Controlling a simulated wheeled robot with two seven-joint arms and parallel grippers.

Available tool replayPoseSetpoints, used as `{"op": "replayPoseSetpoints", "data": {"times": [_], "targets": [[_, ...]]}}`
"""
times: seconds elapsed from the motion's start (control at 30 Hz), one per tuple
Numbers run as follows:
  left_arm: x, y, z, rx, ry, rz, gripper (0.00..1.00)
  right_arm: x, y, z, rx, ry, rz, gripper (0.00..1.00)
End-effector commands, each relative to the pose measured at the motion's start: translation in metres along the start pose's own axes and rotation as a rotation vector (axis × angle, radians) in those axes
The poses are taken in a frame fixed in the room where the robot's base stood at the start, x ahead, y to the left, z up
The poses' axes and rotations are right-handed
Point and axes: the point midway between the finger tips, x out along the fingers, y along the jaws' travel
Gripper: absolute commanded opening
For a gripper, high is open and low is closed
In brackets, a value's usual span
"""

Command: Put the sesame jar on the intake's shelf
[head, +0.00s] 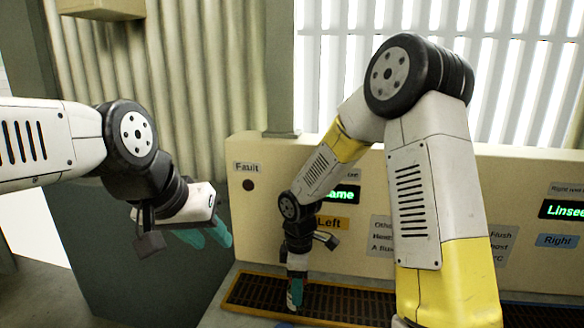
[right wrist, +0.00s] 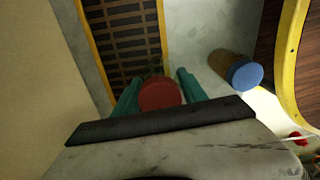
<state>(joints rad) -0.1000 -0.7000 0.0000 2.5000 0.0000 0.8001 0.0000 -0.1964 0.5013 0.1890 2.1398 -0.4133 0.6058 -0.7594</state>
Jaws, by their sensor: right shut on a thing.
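My right gripper (head: 294,298) points down in front of the panel, over the grated shelf (head: 345,303) under the left display. In the right wrist view its teal fingers (right wrist: 158,92) are shut on a red-lidded jar (right wrist: 160,95). I see mostly the lid, and no label. The yellow-framed grate (right wrist: 123,38) lies beyond it there; I cannot tell whether the jar touches it. The left display (head: 343,194) shows green text ending in "ame", above an orange "Left" sign (head: 331,223). My left gripper (head: 207,237) hangs empty at the left, its teal fingers apart.
A brown jar with a blue lid (right wrist: 245,75) stands right of the right gripper. A yellow-edged dark round surface (right wrist: 288,60) is at the far right. The right display (head: 563,210) reads "Linsee", partly cut off. A dark grey block (head: 130,265) stands below my left gripper.

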Motion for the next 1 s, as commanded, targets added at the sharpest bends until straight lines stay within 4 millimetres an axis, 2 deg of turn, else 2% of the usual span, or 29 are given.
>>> {"op": "replayPoseSetpoints", "data": {"times": [0.3,0.5,0.7,1.0], "targets": [[0.0,0.0,0.0,0.0,0.0,0.0,0.36,0.009,0.036,0.07,0.78,0.0,0.003,0.0],[0.0,0.0,0.0,0.0,0.0,0.0,0.36,0.014,0.05,0.109,1.196,-0.002,0.006,0.0],[0.0,0.0,0.0,0.0,0.0,0.0,0.36,0.016,0.056,0.131,1.428,-0.003,0.009,0.0],[0.0,0.0,0.0,0.0,0.0,0.0,0.36,0.017,0.057,0.135,1.48,-0.004,0.01,0.0]]}}
